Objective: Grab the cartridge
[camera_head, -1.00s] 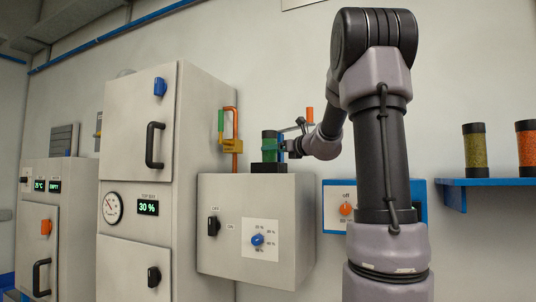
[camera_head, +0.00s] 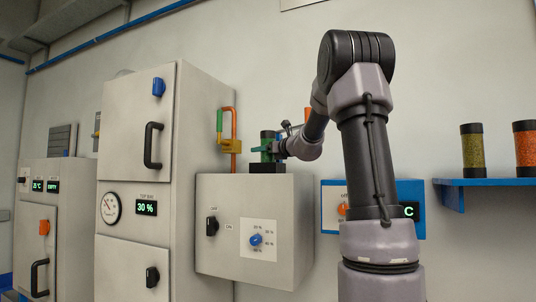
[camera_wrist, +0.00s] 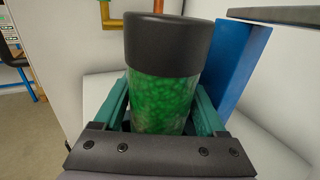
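The cartridge is a cylinder of green granules with a black cap. It stands upright in a black holder (camera_head: 267,167) on top of a grey box, and its black cap (camera_head: 267,134) shows above my fingers. In the wrist view the cartridge (camera_wrist: 163,95) fills the middle, between the two teal fingers of my gripper (camera_wrist: 162,108). One finger lies along each side, very close to it. I cannot tell whether they touch it. In the head view my gripper (camera_head: 264,149) reaches in from the right at the cartridge's mid-height, and a finger crosses in front of it.
The grey box (camera_head: 285,235) has a switch and a blue knob. A tall cabinet (camera_head: 165,90) and a green-orange pipe (camera_head: 234,125) stand to the left. A blue shelf (camera_head: 490,183) at right holds a yellow-green cartridge (camera_head: 473,150) and an orange one (camera_head: 526,148). A blue upright (camera_wrist: 238,65) is close behind my right finger.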

